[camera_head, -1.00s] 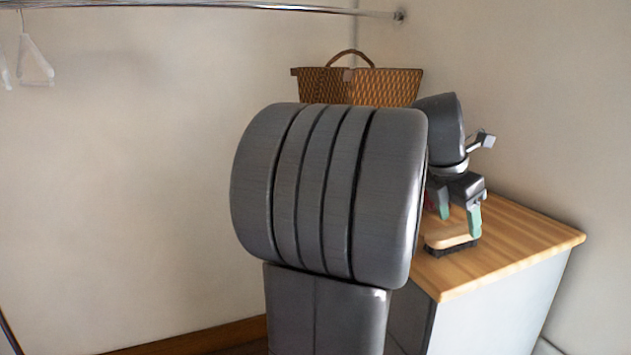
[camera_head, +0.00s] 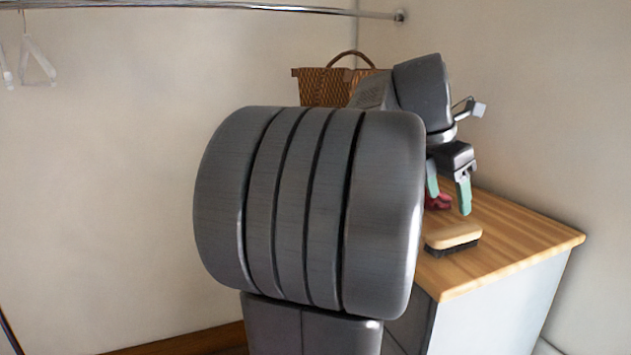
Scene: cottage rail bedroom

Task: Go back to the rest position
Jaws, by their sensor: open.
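My gripper (camera_head: 449,200) is open and empty, with its two green fingertips pointing down. It hangs above the wooden cabinet top, behind and above a brush (camera_head: 452,238) with a pale wooden back and dark bristles. The fingertips are apart from the brush, which lies on the cabinet top. My arm fills the middle of the view and hides part of the cabinet and the basket.
The cabinet (camera_head: 520,242) has a wooden top and pale sides, against the right wall. A small red thing (camera_head: 438,201) lies partly hidden behind my gripper. A wicker basket (camera_head: 322,87) stands behind my arm. A metal rail (camera_head: 200,6) with hangers (camera_head: 38,62) runs overhead at left.

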